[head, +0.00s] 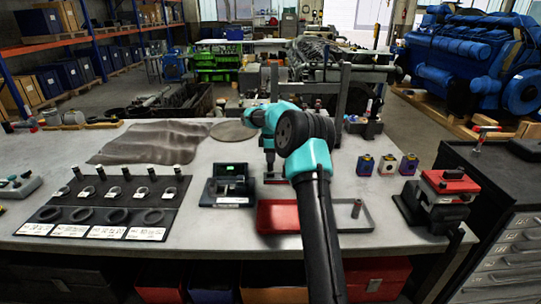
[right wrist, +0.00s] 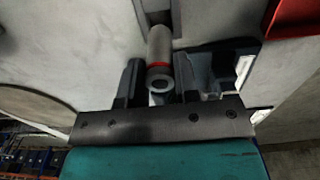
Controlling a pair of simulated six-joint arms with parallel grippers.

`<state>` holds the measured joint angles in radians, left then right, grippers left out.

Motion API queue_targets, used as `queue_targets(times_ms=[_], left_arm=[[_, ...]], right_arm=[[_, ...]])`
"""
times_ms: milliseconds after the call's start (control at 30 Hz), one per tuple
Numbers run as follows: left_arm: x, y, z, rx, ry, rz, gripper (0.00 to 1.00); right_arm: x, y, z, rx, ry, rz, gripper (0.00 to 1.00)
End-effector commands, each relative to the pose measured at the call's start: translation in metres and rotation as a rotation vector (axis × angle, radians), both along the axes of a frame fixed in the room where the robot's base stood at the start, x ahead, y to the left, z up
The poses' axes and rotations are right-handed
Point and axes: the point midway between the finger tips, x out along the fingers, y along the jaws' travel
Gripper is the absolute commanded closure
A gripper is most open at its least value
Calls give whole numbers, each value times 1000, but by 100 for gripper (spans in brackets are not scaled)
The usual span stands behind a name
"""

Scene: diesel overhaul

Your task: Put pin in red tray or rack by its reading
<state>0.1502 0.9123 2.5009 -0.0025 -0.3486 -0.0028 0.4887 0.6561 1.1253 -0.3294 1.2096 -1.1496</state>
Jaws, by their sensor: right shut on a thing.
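My right gripper (head: 270,176) points down between the gauge box and the red tray. In the right wrist view it is shut on a grey hollow pin with a red band (right wrist: 159,55). The head view does not show this pin clearly. The dark gauge box (head: 229,190) has a small green display, too small to read. The red tray (head: 278,217) lies just right of it, partly behind my arm. The black rack (head: 107,206) at the left holds several upright pins and rings behind white labels. My left gripper is not in view.
A grey tray (head: 374,222) right of the red tray holds another pin (head: 357,208). Several small coloured blocks (head: 387,165) stand behind it. A red-topped vise (head: 441,195) is at the bench's right end. A crumpled cloth (head: 155,142) and a round mat (head: 233,130) lie at the back.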

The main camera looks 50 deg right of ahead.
Motion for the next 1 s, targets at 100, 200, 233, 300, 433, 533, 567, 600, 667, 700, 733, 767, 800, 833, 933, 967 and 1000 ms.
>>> queue_targets(times_ms=[100, 200, 233, 300, 433, 533, 567, 600, 667, 700, 733, 767, 800, 833, 933, 967, 1000], left_arm=[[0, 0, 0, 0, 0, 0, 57], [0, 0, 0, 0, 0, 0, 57], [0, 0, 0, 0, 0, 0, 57], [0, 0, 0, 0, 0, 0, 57], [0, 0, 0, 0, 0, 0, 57], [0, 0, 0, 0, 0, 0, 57], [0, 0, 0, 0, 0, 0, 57], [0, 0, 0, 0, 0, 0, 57], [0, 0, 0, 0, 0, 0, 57], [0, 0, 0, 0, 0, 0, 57], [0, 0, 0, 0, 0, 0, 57], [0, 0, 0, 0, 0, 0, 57], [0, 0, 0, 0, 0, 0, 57], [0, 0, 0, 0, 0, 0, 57], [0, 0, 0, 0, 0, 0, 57], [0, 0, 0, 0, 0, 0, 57], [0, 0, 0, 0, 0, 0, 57]], right_arm=[[0, 0, -1, -1, -1, 0, 98], [0, 0, -1, -1, -1, 0, 98], [0, 0, -1, -1, -1, 0, 98], [0, 0, -1, -1, -1, 0, 98], [0, 0, -1, -1, -1, 0, 98], [0, 0, -3, -1, -1, 0, 98], [0, 0, -3, -1, -1, 0, 98], [0, 0, -4, -1, -1, 0, 98], [0, 0, -6, -1, -1, 0, 98], [0, 0, -7, -1, -1, 0, 98], [0, 0, -7, -1, -1, 0, 98], [0, 0, -8, -1, -1, 0, 98], [0, 0, -9, -1, -1, 0, 98], [0, 0, -10, -1, -1, 0, 98], [0, 0, -12, -1, -1, 0, 98], [0, 0, -12, -1, -1, 0, 98], [0, 0, -12, -1, -1, 0, 98]])
